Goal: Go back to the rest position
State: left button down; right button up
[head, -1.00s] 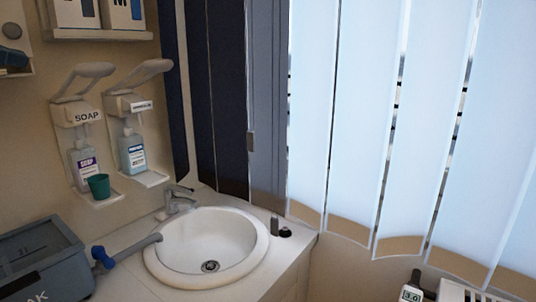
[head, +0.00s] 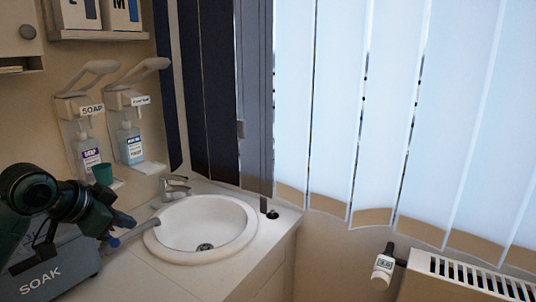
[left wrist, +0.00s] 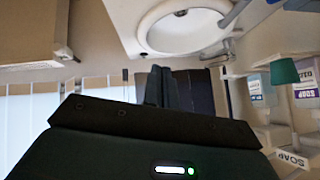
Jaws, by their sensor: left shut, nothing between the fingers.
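My left arm, dark green and black, comes in from the left edge of the head view. My left gripper (head: 122,219) is at its end, in front of the grey box and left of the sink. In the left wrist view the dark fingers (left wrist: 157,86) are together with nothing between them. That view is upside down. My right gripper is not in view.
The round white sink (head: 204,228) is set in a pale counter (head: 150,277). A grey box marked SOAK (head: 40,282) stands behind the arm. A radiator (head: 470,280) is at right, below vertical blinds (head: 390,110).

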pick_arm(q)
jog(key=s+d+f+g, duration=0.1)
jog(key=s+d+f, duration=0.15)
jog(key=f, duration=0.35)
jog(key=s+d+f+g, duration=0.1)
jog(key=s+d+f, duration=0.15)
jog(key=f, duration=0.45)
jog(key=s+d+f+n+g+y, duration=0.1)
jog(key=s+d+f+n+g, duration=0.2)
jog(key=s+f, duration=0.65)
jog(key=s+d+f+n+y, duration=0.25)
jog(key=s+d+f, duration=0.2)
jog(key=s, duration=0.95)
jog(key=w+d+f+t+h, duration=0.4)
jog(key=w+d+f+t, duration=0.2)
jog(key=w+f+t, duration=0.1)
jog(key=shift+m, duration=0.35)
